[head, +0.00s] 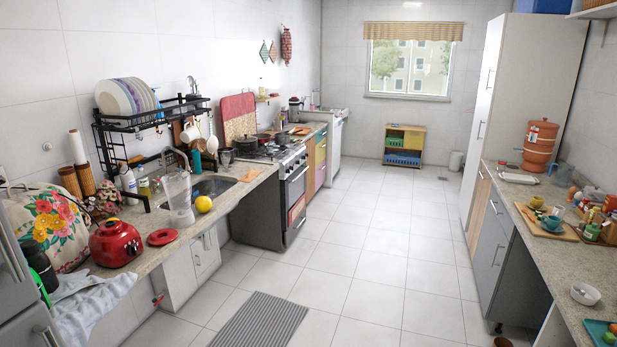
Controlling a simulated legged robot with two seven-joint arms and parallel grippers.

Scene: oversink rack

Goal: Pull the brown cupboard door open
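The brown cupboard door (478,208) is a narrow, light-brown wooden front in the lower cupboard row on the right. It stands between the tall white cabinet and a grey cupboard door (490,257). It looks shut, seen at a steep angle from some distance. A thin upright handle seems to show near its top, but it is too small to be sure. Neither of my grippers is in view, so I cannot see where they are relative to the door.
The tiled floor (370,262) is clear along the middle, with a grey striped mat (262,320) at the front. The right counter (560,262) carries dishes, jars and a clay water filter (540,143). The sink counter and stove (270,152) line the left.

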